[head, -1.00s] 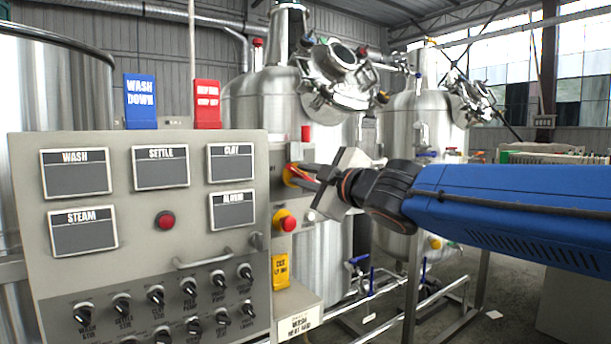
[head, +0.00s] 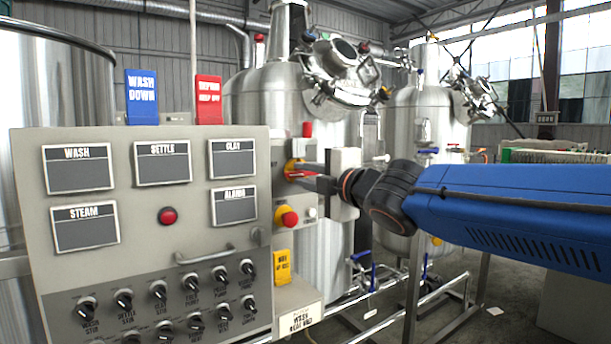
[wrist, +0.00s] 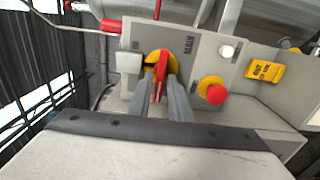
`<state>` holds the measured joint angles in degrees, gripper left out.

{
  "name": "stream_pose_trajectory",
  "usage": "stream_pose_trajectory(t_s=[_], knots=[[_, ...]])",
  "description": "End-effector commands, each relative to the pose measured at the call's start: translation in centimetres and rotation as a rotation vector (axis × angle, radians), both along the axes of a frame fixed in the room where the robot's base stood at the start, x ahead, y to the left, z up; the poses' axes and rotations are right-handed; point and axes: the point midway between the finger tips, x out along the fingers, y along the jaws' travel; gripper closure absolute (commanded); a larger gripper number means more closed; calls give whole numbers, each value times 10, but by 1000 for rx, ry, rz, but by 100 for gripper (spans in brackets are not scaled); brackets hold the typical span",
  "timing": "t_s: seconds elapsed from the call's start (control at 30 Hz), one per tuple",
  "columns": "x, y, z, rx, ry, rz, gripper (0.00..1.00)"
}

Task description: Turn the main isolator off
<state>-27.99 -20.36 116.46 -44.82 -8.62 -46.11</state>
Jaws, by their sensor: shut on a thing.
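The main isolator is a red handle (head: 294,176) on a yellow disc (head: 291,164), on the grey box face right of the big panel. In the head view the handle lies about level. My gripper (head: 304,175) comes from the right and is shut on the handle, one finger above and one below. In the wrist view the red handle (wrist: 161,82) shows between the two grey fingers, with the yellow disc (wrist: 155,57) behind. The fingers hide part of the handle and disc.
A red push button on yellow (head: 287,217) sits just below the isolator, with a small white button (head: 312,213) beside it. A yellow tag (head: 282,267) hangs lower. The grey panel (head: 130,230) with several knobs stands at left. Steel tanks (head: 280,110) stand behind.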

Motion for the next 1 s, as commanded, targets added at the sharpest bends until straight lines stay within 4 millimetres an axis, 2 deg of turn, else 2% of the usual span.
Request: stream_pose_trajectory(t_s=[0.4,0.43,0.47,0.77,1.0], knots=[[0,0,-2,-6,0,0,100],[0,0,-2,-6,0,0,74],[0,0,-2,-6,0,0,71],[0,0,-1,-5,-2,0,71],[-16,-11,0,-4,-4,0,71]])
